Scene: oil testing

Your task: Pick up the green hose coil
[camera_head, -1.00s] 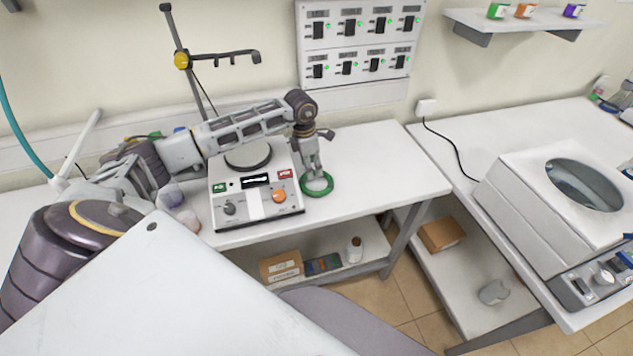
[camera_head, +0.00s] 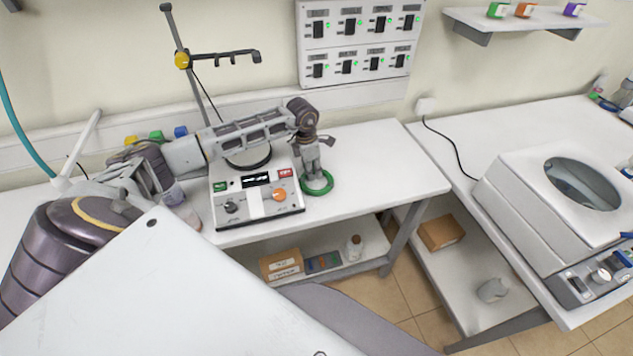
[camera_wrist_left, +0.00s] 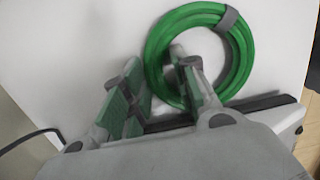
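The green hose coil (camera_head: 329,187) lies flat on the white bench, just right of the white control box. My left gripper (camera_head: 314,174) points down over the coil. In the left wrist view the coil (camera_wrist_left: 156,75) shows as a ring with a grey band at its upper right. There my left gripper (camera_wrist_left: 156,57) is open, with one finger over the ring's opening and the other outside its left side. The hose's left side lies between the fingers; whether they touch it I cannot tell. My right gripper is not in view.
The control box (camera_head: 257,203) with a round plate on top stands close left of the coil. A stand with a clamp (camera_head: 225,57) rises behind. The bench (camera_head: 390,170) is clear to the coil's right. A white machine (camera_head: 545,200) stands on the right bench.

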